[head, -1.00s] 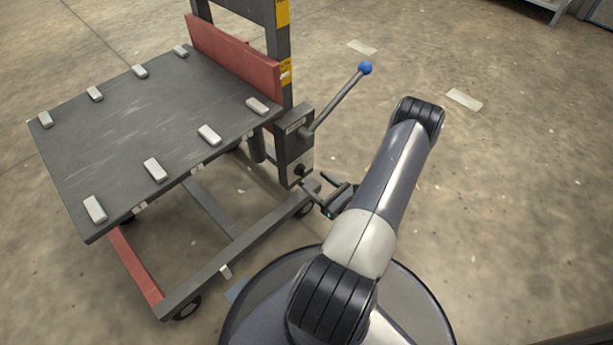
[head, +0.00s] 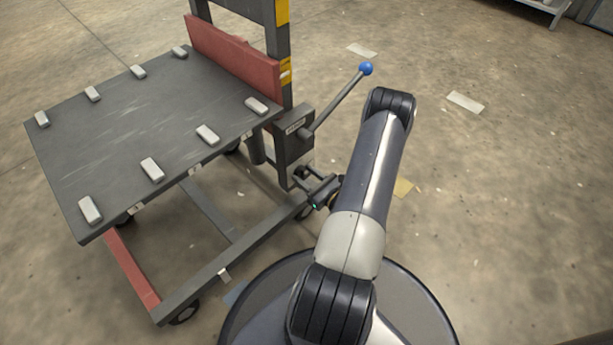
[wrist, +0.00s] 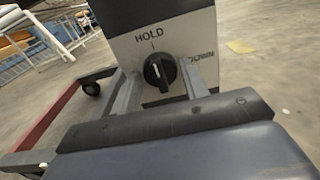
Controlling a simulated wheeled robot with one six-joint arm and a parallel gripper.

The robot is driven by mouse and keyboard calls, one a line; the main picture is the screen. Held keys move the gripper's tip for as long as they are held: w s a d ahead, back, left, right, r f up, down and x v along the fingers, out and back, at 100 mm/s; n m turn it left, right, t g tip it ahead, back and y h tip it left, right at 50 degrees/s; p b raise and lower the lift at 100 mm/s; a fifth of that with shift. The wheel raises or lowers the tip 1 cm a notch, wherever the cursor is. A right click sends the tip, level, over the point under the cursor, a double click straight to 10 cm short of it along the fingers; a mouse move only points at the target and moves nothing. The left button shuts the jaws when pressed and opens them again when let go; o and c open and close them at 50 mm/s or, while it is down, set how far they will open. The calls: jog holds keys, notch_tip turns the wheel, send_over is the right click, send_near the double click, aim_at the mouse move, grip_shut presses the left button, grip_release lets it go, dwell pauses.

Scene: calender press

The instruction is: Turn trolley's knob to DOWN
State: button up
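The trolley (head: 150,110) stands at the left in the head view, with a dark platform and a grey post. Its black knob (wrist: 159,72) shows in the wrist view on a pale panel (wrist: 185,45). HOLD is printed above the knob and DOWN to its right. The knob's white mark points up, close to HOLD. My gripper (head: 308,178) is at the panel in the head view, hiding the knob there. In the wrist view its two fingers (wrist: 160,92) stand apart, one on each side of the knob. I cannot tell whether they touch it.
A lever with a blue ball (head: 366,69) sticks out from the post above my gripper. Several light blocks lie on the platform. The trolley's lower frame and wheels (head: 184,312) are below and left.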

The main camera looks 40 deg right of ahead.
jog(key=c, duration=0.6)
jog(key=m+p, duration=0.2)
jog(key=m, duration=1.5)
jog(key=shift+f+m, duration=0.1)
jog(key=shift+m, duration=0.3)
dwell(0.5)
jog(key=o, duration=1)
